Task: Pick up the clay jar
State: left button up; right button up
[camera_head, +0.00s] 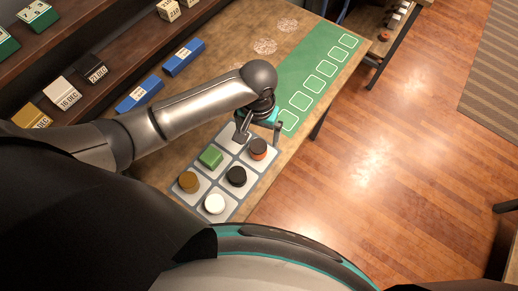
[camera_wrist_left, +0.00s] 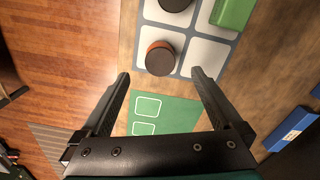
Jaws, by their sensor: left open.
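The clay jar, orange-brown with a dark lid (camera_head: 258,148), stands in a cell of the grey and white grid tray (camera_head: 227,203). It also shows from above in the left wrist view (camera_wrist_left: 160,58), near the tray's edge. My left gripper (camera_head: 260,132) is open and empty above the tray, close to the jar. In the left wrist view my left gripper (camera_wrist_left: 160,76) has its fingertips apart, with the jar just beyond the gap between them. Whether a finger touches the jar cannot be told. My right gripper is in neither view.
A black jar (camera_head: 236,177), a green block (camera_head: 210,157), a brown jar (camera_head: 188,181) and a white jar (camera_head: 214,204) fill other tray cells. A green mat with white squares (camera_head: 321,69) lies beyond. Blue boxes (camera_head: 183,57) lie along the table's left side.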

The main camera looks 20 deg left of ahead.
aim_at(258, 146)
pick_arm(q)
jog(key=shift+f+b, duration=0.5)
jog(key=shift+f, duration=3.35)
jog(key=shift+c, duration=0.2)
jog(key=c, duration=1.5)
